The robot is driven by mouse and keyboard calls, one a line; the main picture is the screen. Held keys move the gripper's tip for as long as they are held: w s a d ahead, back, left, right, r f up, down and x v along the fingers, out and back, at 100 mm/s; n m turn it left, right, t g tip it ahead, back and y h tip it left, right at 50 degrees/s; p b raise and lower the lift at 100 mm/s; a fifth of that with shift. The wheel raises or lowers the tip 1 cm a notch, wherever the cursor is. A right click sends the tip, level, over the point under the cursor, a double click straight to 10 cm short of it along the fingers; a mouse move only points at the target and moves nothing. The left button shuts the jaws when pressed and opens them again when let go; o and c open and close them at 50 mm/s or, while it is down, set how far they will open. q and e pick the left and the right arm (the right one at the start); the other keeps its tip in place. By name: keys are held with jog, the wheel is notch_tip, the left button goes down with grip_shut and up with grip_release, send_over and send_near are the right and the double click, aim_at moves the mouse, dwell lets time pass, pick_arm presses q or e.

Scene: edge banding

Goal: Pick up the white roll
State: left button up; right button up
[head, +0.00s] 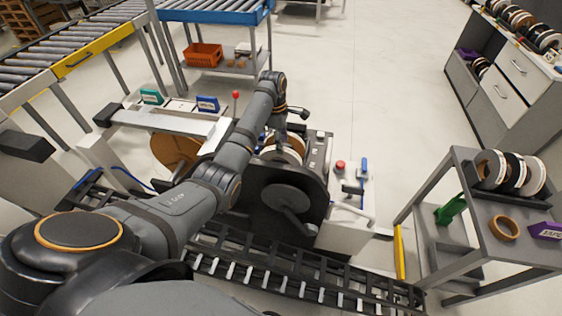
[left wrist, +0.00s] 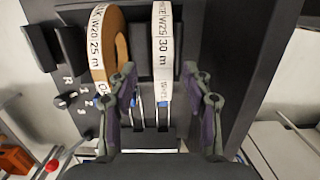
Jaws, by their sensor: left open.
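My left gripper (left wrist: 160,78) is open, one finger on each side of this roll's edge, with a visible gap on both sides. A second roll (left wrist: 104,48) with a brown side and a "W20 25 m" label stands to its left, close to the left finger. In the head view, my left arm reaches over the machine, and pale rolls (head: 289,146) show partly hidden below its wrist. My right gripper is not in view.
The dark holder has a knob (left wrist: 66,101) at its left. A grey cart (head: 478,245) on the right carries several rolls and a brown ring (head: 504,228). A conveyor (head: 75,58) and an orange bin (head: 203,54) stand at the back. The floor beyond the machine is clear.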

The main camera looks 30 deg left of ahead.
aim_at(290, 156)
pick_arm(q)
jog(key=shift+s+a+f+p, duration=0.15)
jog(key=shift+s+f+p, duration=0.1)
jog(key=shift+f+p, duration=0.45)
notch_tip(290, 156, down, 3)
jog(key=shift+s+r, duration=0.1)
jog(key=shift+f, duration=0.5)
jog(key=c, duration=0.8)
grip_shut()
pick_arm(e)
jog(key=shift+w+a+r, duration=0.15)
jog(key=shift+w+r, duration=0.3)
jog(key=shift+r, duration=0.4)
